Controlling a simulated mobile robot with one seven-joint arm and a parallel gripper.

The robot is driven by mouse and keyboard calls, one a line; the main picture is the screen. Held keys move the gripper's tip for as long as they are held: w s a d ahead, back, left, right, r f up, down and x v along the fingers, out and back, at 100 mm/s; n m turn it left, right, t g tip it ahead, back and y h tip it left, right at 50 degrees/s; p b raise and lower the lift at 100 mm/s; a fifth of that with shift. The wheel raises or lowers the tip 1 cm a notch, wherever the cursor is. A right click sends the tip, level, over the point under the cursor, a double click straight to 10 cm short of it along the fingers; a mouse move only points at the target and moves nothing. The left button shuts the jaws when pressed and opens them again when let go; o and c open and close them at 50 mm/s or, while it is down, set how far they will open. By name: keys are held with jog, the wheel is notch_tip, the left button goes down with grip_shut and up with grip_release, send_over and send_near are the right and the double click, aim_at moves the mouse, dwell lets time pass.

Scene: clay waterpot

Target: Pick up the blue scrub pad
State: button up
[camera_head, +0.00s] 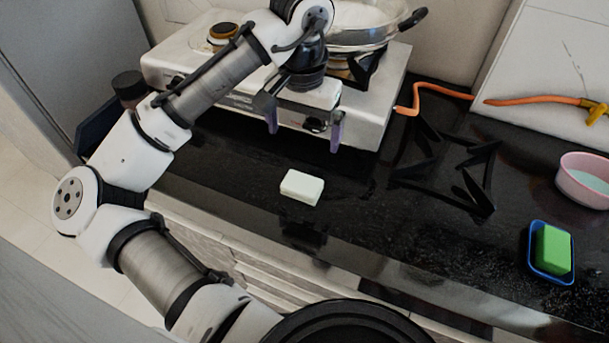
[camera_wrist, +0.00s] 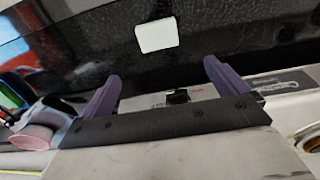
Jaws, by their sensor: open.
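No pad that is plainly blue shows. A pale, whitish block (camera_head: 302,187) lies on the black counter in front of the stove; it also shows at the top of the wrist view (camera_wrist: 156,35). A green block (camera_head: 553,250) sits in a small blue tray (camera_head: 533,268) at the right of the head view. My gripper (camera_head: 304,137) is open and empty. Its purple fingers hang above the counter by the stove's front, behind the pale block and apart from it. In the wrist view my gripper (camera_wrist: 162,70) has its fingers spread, with the pale block beyond their tips.
A white stove (camera_head: 372,110) with a metal pan (camera_head: 365,30) stands behind my gripper. A black frame (camera_head: 440,178), an orange hose (camera_head: 435,90) and a pink bowl (camera_head: 583,182) are to the right. Counter around the pale block is clear.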

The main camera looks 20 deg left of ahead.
send_over(303, 180)
notch_tip(303, 180, down, 8)
jog(key=shift+w+a+f, duration=0.1)
jog(key=shift+f, duration=0.15)
jog(key=shift+s+f, duration=0.2)
jog(key=shift+f, duration=2.4)
jog(key=c, duration=1.1)
jog(key=shift+r, duration=0.1)
notch_tip(303, 180, up, 20)
jog(key=shift+f+p, duration=0.1)
jog(key=shift+p, duration=0.3)
jog(key=o, duration=0.4)
jog(key=shift+c, duration=1.4)
